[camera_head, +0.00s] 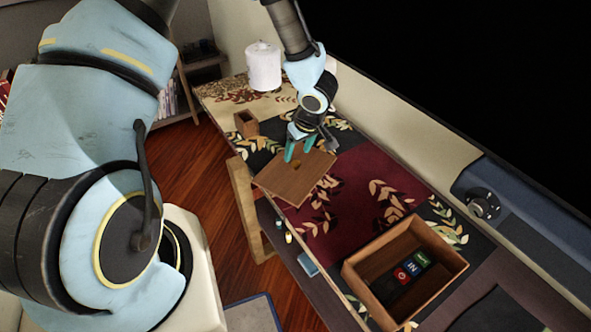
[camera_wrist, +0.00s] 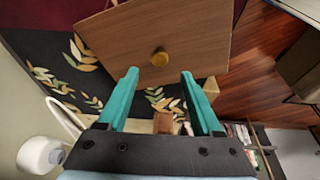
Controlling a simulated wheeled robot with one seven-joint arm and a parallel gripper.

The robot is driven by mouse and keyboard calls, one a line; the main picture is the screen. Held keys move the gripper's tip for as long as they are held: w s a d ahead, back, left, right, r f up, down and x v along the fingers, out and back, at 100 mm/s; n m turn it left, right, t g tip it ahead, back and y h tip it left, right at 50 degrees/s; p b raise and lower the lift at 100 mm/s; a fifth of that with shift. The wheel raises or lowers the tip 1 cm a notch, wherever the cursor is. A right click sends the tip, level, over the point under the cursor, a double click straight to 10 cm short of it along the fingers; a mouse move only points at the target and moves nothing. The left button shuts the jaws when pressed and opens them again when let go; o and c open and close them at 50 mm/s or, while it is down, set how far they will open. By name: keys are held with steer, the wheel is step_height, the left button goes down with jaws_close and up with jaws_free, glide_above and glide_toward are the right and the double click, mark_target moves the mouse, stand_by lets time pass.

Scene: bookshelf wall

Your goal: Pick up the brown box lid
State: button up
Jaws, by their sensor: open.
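The brown box lid (camera_head: 292,177) is a flat wooden panel with a small round knob. It lies on the patterned table runner at the table's near edge in the head view. My gripper (camera_head: 298,152) is above the lid's far side, with teal fingers pointing down. In the wrist view my gripper (camera_wrist: 158,75) is open and empty, and the knob appears just ahead of the gap between the fingertips. I cannot tell the exact height above the lid.
An open wooden box (camera_head: 440,250) with several small coloured items inside stands at the table's near right end. A small wooden container (camera_head: 246,124) stands left of the gripper. The red runner (camera_head: 350,200) between lid and box is clear.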

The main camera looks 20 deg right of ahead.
mark_target(296, 163)
steer(key=x, duration=0.5)
steer(key=shift+s+d+p, duration=0.15)
steer(key=shift+s+p, duration=0.15)
steer(key=shift+p, duration=0.1)
jaws_close()
stand_by(0.4)
